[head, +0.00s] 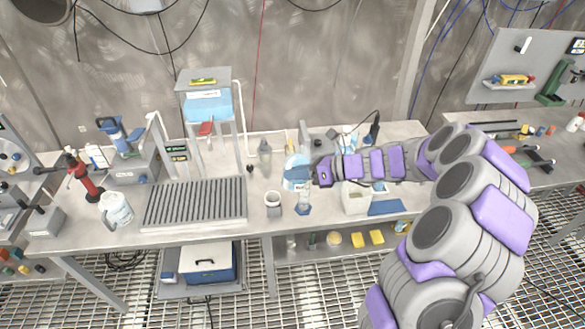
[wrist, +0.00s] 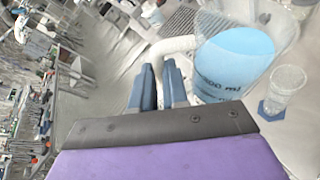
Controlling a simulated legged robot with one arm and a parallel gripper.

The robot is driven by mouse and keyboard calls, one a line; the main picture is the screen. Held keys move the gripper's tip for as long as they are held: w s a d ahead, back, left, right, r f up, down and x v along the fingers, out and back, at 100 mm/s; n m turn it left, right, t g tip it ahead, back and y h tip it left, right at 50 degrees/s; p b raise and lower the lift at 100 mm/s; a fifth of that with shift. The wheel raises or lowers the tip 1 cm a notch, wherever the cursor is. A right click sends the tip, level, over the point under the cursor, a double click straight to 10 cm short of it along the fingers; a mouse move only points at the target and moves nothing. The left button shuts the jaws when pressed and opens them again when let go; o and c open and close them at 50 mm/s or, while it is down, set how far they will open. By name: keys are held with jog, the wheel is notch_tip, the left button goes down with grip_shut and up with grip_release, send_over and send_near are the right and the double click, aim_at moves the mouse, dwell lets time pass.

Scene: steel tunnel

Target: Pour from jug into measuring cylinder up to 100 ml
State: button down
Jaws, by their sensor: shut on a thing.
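The jug (head: 296,166) is clear and holds light blue liquid. It fills the upper right of the wrist view (wrist: 232,58), with "ml" markings on its wall. My gripper (head: 318,172) is shut on the jug's pale handle (wrist: 173,46); its blue-grey fingers (wrist: 160,85) lie on either side of it in the wrist view. The measuring cylinder (wrist: 288,84) is clear with a blue base (wrist: 271,110) and stands beside the jug. Its blue base also shows in front of the jug in the head view (head: 303,210). I cannot make out any liquid in the cylinder.
A white box (head: 356,200) and a blue mat (head: 386,207) lie to the right, under my arm. A ribbed drain rack (head: 195,205) and a white mug (head: 115,208) are further left.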

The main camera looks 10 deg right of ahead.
jog(key=shift+a+f+p, duration=0.1)
jog(key=shift+a+p, duration=0.2)
jog(key=shift+p, duration=0.15)
jog(key=shift+d+m+p, duration=0.3)
jog(key=shift+d+p, duration=0.15)
jog(key=shift+d, duration=0.2)
jog(key=shift+a+f+y+p, duration=0.2)
jog(key=shift+a+y+p, duration=0.1)
jog(key=shift+p, duration=0.2)
dwell(0.3)
jog(key=shift+a, duration=0.4)
jog(key=shift+d+m+g+p, duration=0.3)
jog(key=shift+d+p, duration=0.15)
jog(key=shift+p, duration=0.25)
